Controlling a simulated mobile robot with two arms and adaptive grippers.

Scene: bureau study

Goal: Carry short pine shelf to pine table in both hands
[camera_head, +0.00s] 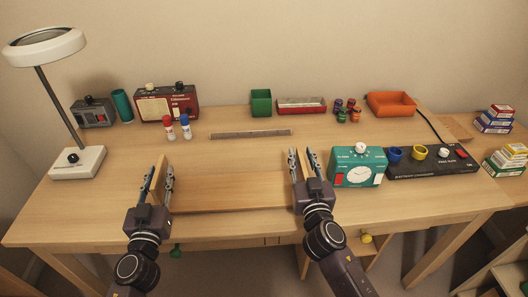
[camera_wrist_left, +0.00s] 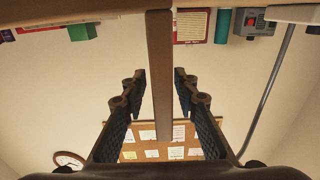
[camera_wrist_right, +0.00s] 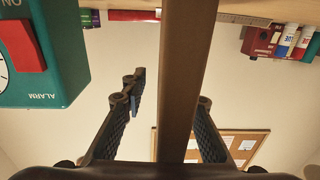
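The short pine shelf (camera_head: 230,192) is a wooden board with raised ends at the front of the wooden table (camera_head: 225,152). It looks level; whether it touches the tabletop is hard to tell. My left gripper (camera_head: 158,184) has its fingers on either side of the left end, which shows as an upright strip in the left wrist view (camera_wrist_left: 159,75), with narrow gaps. My right gripper (camera_head: 301,166) is at the right end. In the right wrist view the strip (camera_wrist_right: 183,90) covers part of one finger, and a clear gap separates it from the other. Both grippers look open.
A teal alarm clock (camera_head: 357,167) stands close right of my right gripper, beside a black control panel (camera_head: 430,170). A lamp (camera_head: 76,162) stands left.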

